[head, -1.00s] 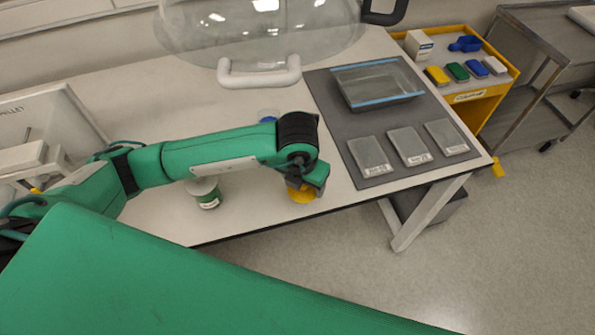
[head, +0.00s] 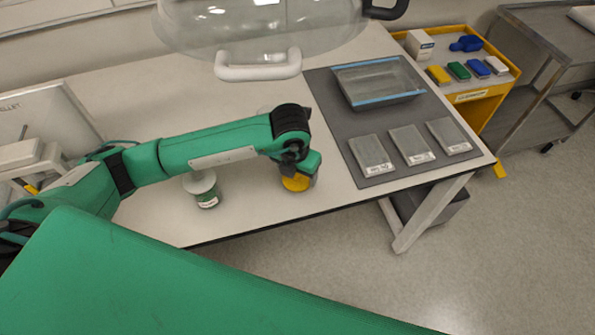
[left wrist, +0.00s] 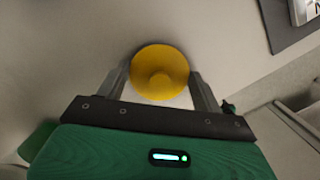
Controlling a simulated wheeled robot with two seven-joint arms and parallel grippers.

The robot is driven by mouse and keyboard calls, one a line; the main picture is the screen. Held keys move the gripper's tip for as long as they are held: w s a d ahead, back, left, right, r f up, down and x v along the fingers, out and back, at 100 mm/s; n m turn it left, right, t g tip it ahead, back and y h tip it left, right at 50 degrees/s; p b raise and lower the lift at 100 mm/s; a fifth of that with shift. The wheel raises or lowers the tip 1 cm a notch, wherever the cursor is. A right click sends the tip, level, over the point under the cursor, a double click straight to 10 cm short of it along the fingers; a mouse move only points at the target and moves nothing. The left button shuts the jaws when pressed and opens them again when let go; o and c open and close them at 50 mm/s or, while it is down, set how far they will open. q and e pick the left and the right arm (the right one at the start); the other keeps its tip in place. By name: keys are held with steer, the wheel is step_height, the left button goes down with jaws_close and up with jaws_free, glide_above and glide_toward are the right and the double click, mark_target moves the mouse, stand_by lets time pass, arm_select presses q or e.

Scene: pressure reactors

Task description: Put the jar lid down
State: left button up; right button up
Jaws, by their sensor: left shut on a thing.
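The yellow round jar lid (head: 296,184) is held below my left gripper (head: 300,174) over the front part of the white table. In the left wrist view the lid (left wrist: 159,72) shows its round knob and sits between the two fingers of my left gripper (left wrist: 160,88), which is shut on it. I cannot tell whether the lid touches the table. A jar (head: 203,186) with a green label and a pale top stands on the table to the left of the gripper. My right gripper is not in view.
A grey mat (head: 335,131) at the right bears a clear tray with blue edges (head: 378,98) and several labelled grey plates (head: 371,155). A glass dome with a white handle (head: 259,67) is at the back. A yellow cart (head: 480,93) stands beyond the table's right end.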

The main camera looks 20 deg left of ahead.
mark_target(296, 175)
arm_select(q)
steer(key=o, duration=0.9)
steer(key=shift+f, duration=0.1)
steer(key=shift+o, duration=0.2)
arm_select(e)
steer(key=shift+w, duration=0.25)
arm_select(q)
steer(key=shift+r, duration=0.55)
steer(key=r, duration=0.4)
steer(key=s+r+b, duration=0.1)
steer(key=r, duration=0.1)
steer(key=shift+a+r, duration=0.1)
steer(key=shift+r, duration=0.2)
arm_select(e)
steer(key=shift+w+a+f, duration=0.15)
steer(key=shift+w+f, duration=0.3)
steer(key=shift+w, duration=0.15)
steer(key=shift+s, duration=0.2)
